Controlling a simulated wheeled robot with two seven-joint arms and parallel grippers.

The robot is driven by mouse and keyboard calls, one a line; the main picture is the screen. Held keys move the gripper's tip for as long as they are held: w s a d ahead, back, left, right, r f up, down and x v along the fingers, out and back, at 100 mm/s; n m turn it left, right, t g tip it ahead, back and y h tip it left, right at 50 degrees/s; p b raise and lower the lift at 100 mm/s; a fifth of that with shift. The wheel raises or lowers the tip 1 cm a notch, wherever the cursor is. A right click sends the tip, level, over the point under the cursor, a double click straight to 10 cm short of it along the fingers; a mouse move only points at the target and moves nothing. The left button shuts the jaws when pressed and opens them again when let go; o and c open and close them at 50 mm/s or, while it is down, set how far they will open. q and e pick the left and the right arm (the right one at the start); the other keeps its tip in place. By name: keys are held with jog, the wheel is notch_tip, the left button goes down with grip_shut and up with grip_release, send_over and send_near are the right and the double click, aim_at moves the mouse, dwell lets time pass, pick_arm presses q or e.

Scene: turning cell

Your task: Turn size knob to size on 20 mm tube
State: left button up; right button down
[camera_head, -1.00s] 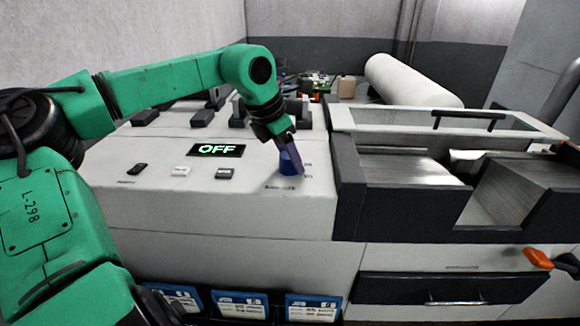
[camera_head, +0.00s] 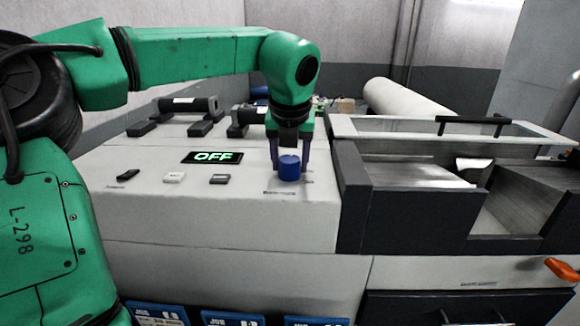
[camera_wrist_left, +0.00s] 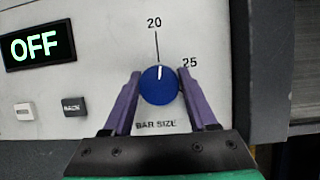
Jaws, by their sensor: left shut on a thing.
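The size knob (camera_head: 289,168) is a blue round knob on the machine's pale top panel. It also shows in the left wrist view (camera_wrist_left: 158,86), above the print "BAR SIZE". Its white mark points up, almost in line with the stroke under the number 20 (camera_wrist_left: 154,22); the number 25 (camera_wrist_left: 190,62) is to the upper right. My left gripper (camera_head: 290,165) points down at the knob. In the left wrist view its purple fingers (camera_wrist_left: 158,88) are shut on the knob, one on each side. My right gripper is not in view.
A display (camera_head: 212,157) reading OFF and several small buttons, one white (camera_head: 174,177), lie left of the knob. Dark supports and grey cylinders (camera_head: 188,105) stand behind. The dark-walled machine bay (camera_head: 405,214) is close on the right. A big pale roll (camera_head: 405,102) lies behind.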

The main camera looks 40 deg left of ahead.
pick_arm(q)
jog(key=shift+n+g+y, duration=0.3)
jog(key=shift+n+y, duration=0.1)
jog(key=shift+n, duration=0.8)
jog(key=o, duration=1.4)
jog(key=shift+c, duration=0.2)
jog(key=shift+r, duration=0.1)
jog(key=p+v, duration=0.1)
jog(key=v, duration=1.3)
jog(key=shift+r+p, duration=0.2)
jog(key=shift+p, duration=0.2)
